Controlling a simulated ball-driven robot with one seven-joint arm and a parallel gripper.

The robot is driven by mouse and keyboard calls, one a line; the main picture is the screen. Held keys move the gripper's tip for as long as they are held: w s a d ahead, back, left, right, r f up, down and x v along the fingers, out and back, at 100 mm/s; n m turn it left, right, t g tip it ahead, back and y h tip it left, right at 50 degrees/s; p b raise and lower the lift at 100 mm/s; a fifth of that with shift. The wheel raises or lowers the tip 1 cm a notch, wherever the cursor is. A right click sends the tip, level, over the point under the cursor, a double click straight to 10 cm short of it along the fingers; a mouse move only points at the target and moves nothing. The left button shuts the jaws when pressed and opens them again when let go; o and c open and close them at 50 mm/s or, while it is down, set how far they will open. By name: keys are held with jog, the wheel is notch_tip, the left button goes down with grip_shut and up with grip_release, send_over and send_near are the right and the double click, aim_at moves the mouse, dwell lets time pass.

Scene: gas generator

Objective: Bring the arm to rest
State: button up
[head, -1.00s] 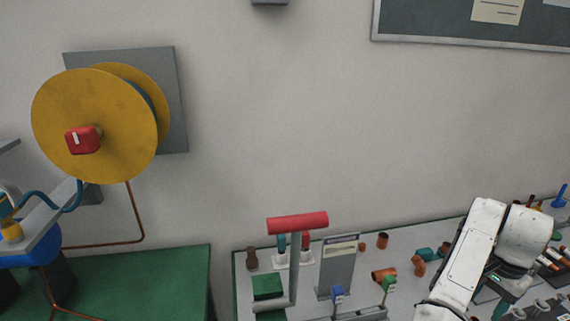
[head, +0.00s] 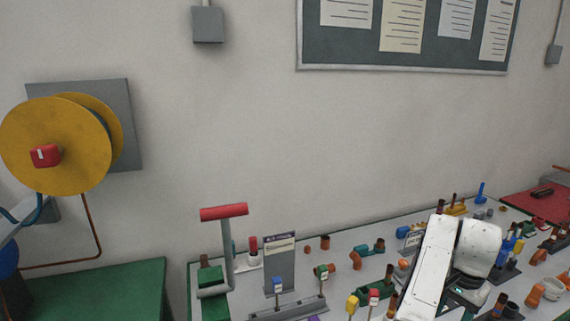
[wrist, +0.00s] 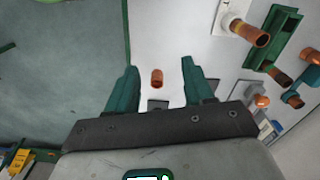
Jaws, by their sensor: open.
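My gripper (wrist: 160,84) shows in the wrist view with its two green fingers spread wide apart and nothing between them. A small copper pipe piece (wrist: 157,78) lies on the light bench top beyond the gap between the fingertips, apart from them. In the head view my white arm (head: 440,260) stands over the right part of the grey bench. The gripper's fingers are hidden in that view.
The bench (head: 345,267) is crowded with pipe fittings, stands and a red-handled lever (head: 224,212). A yellow reel (head: 55,145) hangs on the wall at left. A green table (head: 95,290) is at lower left. The wall above the bench has open room.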

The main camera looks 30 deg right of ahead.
jog(key=s+a+f+n+t, duration=0.1)
jog(key=a+f+n+t, duration=0.25)
jog(key=a+n, duration=0.95)
jog(key=s+a+f+n+t, duration=0.15)
jog(key=a+f+n, duration=0.3)
jog(key=a, duration=1.55)
jog(key=s+d+f+g, duration=0.1)
jog(key=s+f+g, duration=0.3)
jog(key=s, duration=0.6)
jog(key=shift+f, duration=0.55)
